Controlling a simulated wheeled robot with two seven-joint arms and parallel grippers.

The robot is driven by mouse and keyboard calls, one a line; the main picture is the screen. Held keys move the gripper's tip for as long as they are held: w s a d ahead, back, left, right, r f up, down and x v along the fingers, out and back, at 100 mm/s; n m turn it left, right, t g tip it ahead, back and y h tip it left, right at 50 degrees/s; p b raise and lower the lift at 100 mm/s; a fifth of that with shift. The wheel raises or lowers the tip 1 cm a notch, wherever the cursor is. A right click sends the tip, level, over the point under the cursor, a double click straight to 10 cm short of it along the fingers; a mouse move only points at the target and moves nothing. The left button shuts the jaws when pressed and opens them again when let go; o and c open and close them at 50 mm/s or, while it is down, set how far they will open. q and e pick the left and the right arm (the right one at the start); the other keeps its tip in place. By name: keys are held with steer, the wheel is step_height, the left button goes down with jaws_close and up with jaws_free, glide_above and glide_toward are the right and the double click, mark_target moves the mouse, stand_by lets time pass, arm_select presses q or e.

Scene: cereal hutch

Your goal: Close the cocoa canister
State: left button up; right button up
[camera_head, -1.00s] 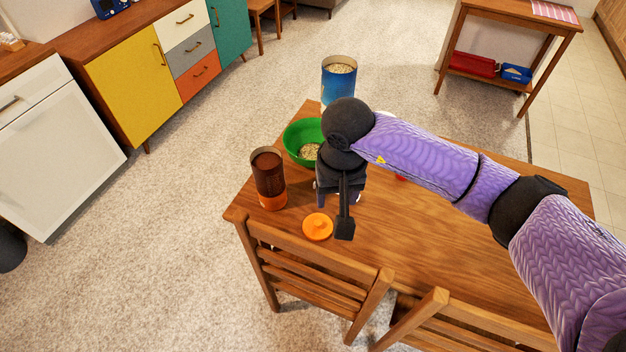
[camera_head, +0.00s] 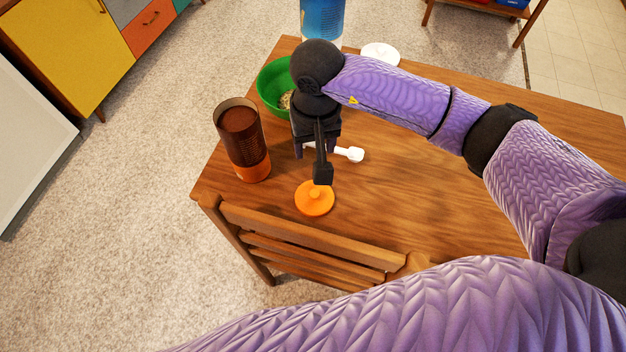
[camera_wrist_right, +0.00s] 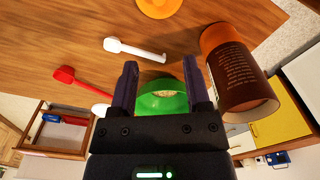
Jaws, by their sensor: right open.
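The cocoa canister (camera_head: 240,143) stands upright and open at the table's left corner, brown with an orange base and dark powder inside. It also shows in the wrist view (camera_wrist_right: 238,75), at the right. Its orange knobbed lid (camera_head: 315,199) lies flat on the table near the front edge, apart from the canister; part of it shows at the top of the wrist view (camera_wrist_right: 160,5). My right gripper (camera_wrist_right: 160,72) is open and empty. In the head view it hangs above the table, right of the canister and behind the lid. My left gripper is out of view.
A green bowl (camera_head: 272,88) with cereal is behind the right gripper. A white scoop (camera_head: 350,153) lies beside it; a red scoop (camera_wrist_right: 78,80) shows in the wrist view. A blue canister (camera_head: 322,20) and a white lid (camera_head: 380,53) are farther back. A chair (camera_head: 300,240) stands at the front edge.

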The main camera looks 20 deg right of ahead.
steer(key=b, duration=0.6)
glide_above(315, 193)
step_height(315, 193, down, 9)
steer(key=shift+f, duration=0.25)
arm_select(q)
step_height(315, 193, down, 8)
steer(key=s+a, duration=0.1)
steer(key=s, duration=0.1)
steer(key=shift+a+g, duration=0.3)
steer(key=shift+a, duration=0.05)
arm_select(e)
steer(key=shift+f+b, duration=1.4)
steer(key=shift+f, duration=0.65)
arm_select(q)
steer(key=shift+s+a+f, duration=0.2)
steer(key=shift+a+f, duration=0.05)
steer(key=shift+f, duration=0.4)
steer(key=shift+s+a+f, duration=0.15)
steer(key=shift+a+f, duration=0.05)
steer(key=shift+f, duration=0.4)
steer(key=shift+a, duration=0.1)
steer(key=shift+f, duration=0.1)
arm_select(e)
steer(key=shift+f, duration=0.1)
